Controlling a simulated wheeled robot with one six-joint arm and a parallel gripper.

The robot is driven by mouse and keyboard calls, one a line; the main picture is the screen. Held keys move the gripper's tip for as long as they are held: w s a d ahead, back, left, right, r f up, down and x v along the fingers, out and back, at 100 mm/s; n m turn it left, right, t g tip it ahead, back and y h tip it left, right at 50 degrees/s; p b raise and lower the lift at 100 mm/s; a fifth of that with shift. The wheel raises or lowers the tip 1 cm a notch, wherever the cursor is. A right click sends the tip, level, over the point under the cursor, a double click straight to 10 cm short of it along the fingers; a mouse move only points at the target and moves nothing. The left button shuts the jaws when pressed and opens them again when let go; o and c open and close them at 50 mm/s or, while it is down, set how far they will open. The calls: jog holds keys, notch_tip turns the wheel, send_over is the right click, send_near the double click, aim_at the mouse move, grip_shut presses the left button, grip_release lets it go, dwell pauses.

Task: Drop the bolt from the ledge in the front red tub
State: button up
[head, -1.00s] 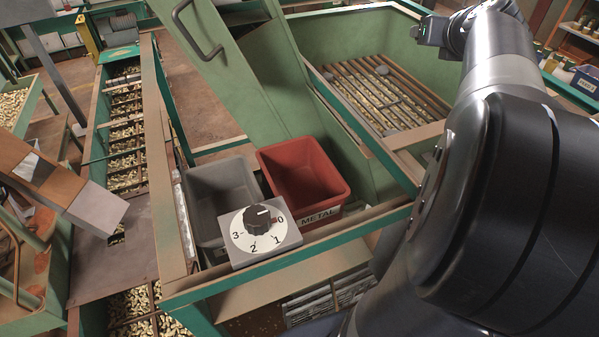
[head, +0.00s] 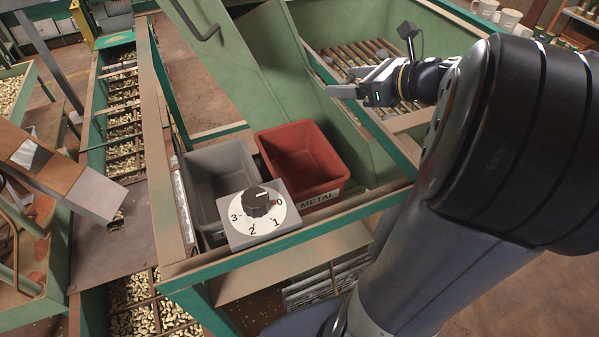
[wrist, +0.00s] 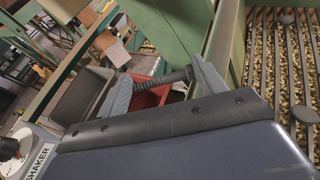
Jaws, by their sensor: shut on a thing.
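The red tub (head: 290,147), labelled METAL, stands in the green frame right of a grey tub (head: 205,160); it looks empty. My gripper (head: 347,81) is up and to the right of the red tub in the head view, over the hopper side. In the wrist view my gripper (wrist: 162,83) is shut on a dark threaded bolt (wrist: 170,77), which lies crosswise between the two grey fingers. The red tub (wrist: 152,97) shows behind the fingers and bolt, partly hidden. The bolt is too small to make out in the head view.
A dial box (head: 260,220) stands in front of the tubs. A slanted green chute (head: 255,75) rises behind them. A slatted grate (head: 345,62) over nuts lies in the green hopper. A green beam (head: 375,140) runs between hopper and red tub.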

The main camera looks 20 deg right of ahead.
jog(key=s+a+n+g+y, duration=0.4)
jog(key=a+n+g, duration=0.15)
jog(key=a, duration=0.25)
notch_tip(320, 180, down, 6)
jog(key=b, duration=0.7)
jog(key=shift+a+f+n, duration=0.15)
jog(key=shift+a+n, duration=0.05)
jog(key=shift+n, duration=0.15)
jog(key=shift+y, duration=0.3)
jog(key=o, duration=1.1)
jog(key=shift+c, duration=0.2)
notch_tip(320, 180, up, 10)
jog(key=p, duration=0.1)
jog(key=shift+s, duration=0.1)
